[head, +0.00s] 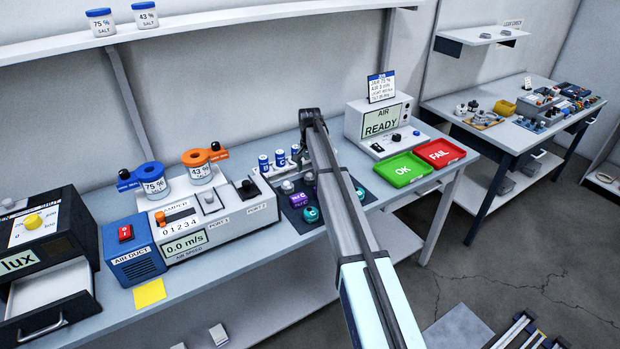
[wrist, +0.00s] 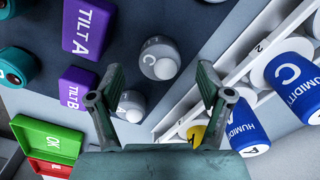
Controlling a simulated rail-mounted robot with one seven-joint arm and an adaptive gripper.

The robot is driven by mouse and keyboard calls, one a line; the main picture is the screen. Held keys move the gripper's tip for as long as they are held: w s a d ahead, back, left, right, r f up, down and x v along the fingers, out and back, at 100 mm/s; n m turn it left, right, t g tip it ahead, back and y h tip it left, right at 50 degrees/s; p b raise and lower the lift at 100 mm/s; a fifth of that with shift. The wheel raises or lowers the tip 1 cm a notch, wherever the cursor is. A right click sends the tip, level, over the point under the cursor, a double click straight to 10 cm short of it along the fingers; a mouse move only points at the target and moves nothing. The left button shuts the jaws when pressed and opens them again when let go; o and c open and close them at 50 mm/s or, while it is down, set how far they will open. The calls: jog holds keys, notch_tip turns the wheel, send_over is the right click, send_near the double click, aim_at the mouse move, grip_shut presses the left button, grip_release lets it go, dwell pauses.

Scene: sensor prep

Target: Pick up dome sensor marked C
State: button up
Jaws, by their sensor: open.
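In the wrist view, a round grey dome sensor (wrist: 160,60) with a pale dome shows between the tips of my open gripper (wrist: 162,72). Neither is gripped. In the head view, grey dome sensors (head: 287,187) stand on a dark mat beside my arm, which hides part of that area.
Purple TILT A (wrist: 88,28) and TILT B (wrist: 75,88) blocks lie to the left. A white rack with blue humidity sensors (wrist: 290,80) runs close on the right. A green OK tray (head: 403,169) and a red FAIL tray (head: 440,152) stand right of the mat.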

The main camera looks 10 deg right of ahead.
aim_at(310, 178)
jog(key=shift+f+p, duration=0.4)
jog(key=shift+f, duration=1.05)
jog(key=c, duration=1.3)
jog(key=shift+o, duration=0.2)
jog(key=shift+r, duration=0.1)
